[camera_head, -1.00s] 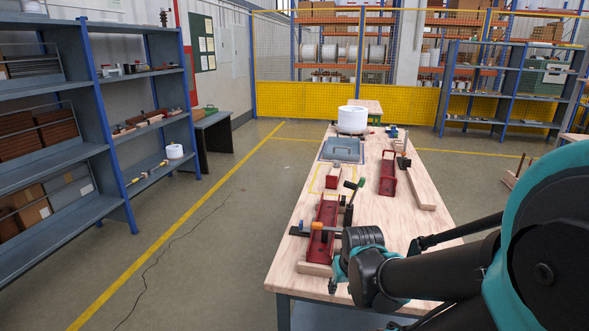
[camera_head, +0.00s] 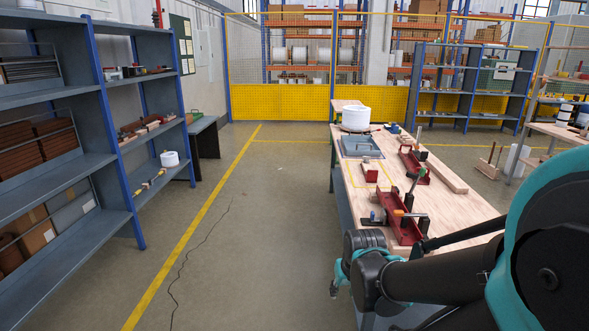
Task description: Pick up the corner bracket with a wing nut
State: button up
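I cannot single out a corner bracket with a wing nut; the small parts are too small to tell apart. Candidates for small hardware lie on the wooden worktable (camera_head: 460,197) at right and on the grey shelf unit (camera_head: 75,240) at left. My gripper (camera_head: 335,287) shows at the lower middle, beside the table's near left corner, over the floor. Its teal fingers are partly hidden behind the dark wrist, so its opening and anything between the fingers cannot be made out.
On the table stand red fixtures (camera_head: 402,222) with clamps, a grey tray (camera_head: 362,146) and a white round container (camera_head: 355,118). My arm covers the table's near end. The floor aisle (camera_head: 255,230) between shelf and table is open. A yellow mesh fence (camera_head: 280,101) closes the back.

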aim_at(371, 175)
jog(key=i+j+z, duration=0.1)
jog(key=j, duration=0.2)
jog(key=i+j+z, duration=0.2)
jog(key=i+j, duration=0.15)
jog(key=j, duration=0.3)
jog(key=i+j+z, duration=0.1)
jog(key=j, duration=0.25)
jog(key=i+j+z, duration=0.3)
jog(key=i+j, duration=0.4)
jog(key=i+j+z, duration=0.25)
jog(key=i+j, duration=1.2)
jog(key=j, duration=0.15)
jog(key=l+z, duration=0.05)
